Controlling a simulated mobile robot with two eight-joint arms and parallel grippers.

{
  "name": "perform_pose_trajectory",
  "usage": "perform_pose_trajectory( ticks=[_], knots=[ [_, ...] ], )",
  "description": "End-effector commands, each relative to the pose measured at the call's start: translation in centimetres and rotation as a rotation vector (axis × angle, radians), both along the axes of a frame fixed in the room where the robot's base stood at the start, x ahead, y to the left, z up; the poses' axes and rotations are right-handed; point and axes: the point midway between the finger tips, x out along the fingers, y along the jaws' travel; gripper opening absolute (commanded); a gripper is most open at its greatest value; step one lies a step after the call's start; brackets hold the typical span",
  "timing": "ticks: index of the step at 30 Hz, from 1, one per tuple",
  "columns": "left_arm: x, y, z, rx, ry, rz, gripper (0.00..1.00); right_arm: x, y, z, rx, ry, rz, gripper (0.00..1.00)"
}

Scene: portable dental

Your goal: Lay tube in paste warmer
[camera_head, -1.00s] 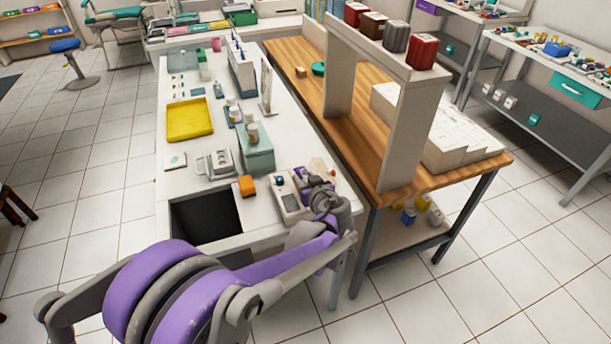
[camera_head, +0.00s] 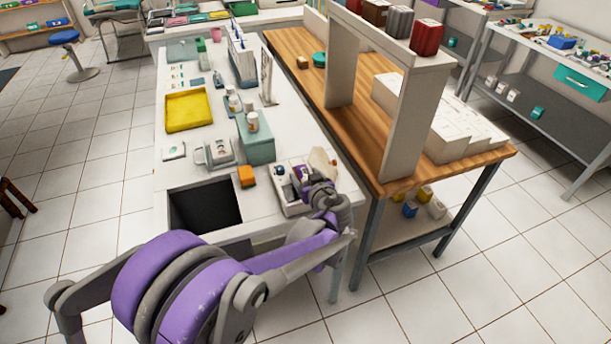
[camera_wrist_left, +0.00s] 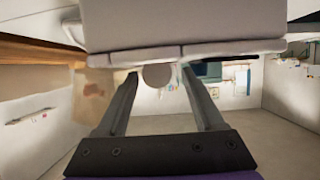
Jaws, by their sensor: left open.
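A small pale device with a recessed top, likely the paste warmer (camera_head: 279,187), sits at the near right end of the white counter. My left gripper (camera_head: 303,174) is over its right part, pointing down and hiding some of it. In the left wrist view my left gripper (camera_wrist_left: 158,76) has its two fingers apart. A round grey shape (camera_wrist_left: 157,75) shows between the fingertips, under a large pale body (camera_wrist_left: 180,25); I cannot tell whether it is the tube or whether the fingers touch it. I cannot clearly pick out the tube in the head view. My right gripper is not in view.
A green box (camera_head: 256,146) and a yellow tray (camera_head: 188,110) lie farther back. A wooden bench (camera_head: 345,120) with a shelf frame borders the counter's right side.

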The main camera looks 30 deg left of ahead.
Motion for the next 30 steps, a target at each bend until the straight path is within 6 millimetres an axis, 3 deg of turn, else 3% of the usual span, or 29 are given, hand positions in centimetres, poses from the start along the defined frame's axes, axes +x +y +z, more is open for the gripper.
perform_pose_trajectory(
  ticks=[8, 21, 30],
  knots=[
    [-0.9, -1.4, 0.7, -0.002, 0.0, -0.006, 0.76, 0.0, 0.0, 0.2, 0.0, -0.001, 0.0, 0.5],
    [-6.0, -6.7, 3.8, -0.002, 0.0, -0.004, 0.76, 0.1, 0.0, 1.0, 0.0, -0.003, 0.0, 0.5],
    [-6.8, -7.4, 4.2, -0.001, -0.001, 0.0, 0.76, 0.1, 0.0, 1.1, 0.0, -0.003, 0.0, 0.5]
  ],
)
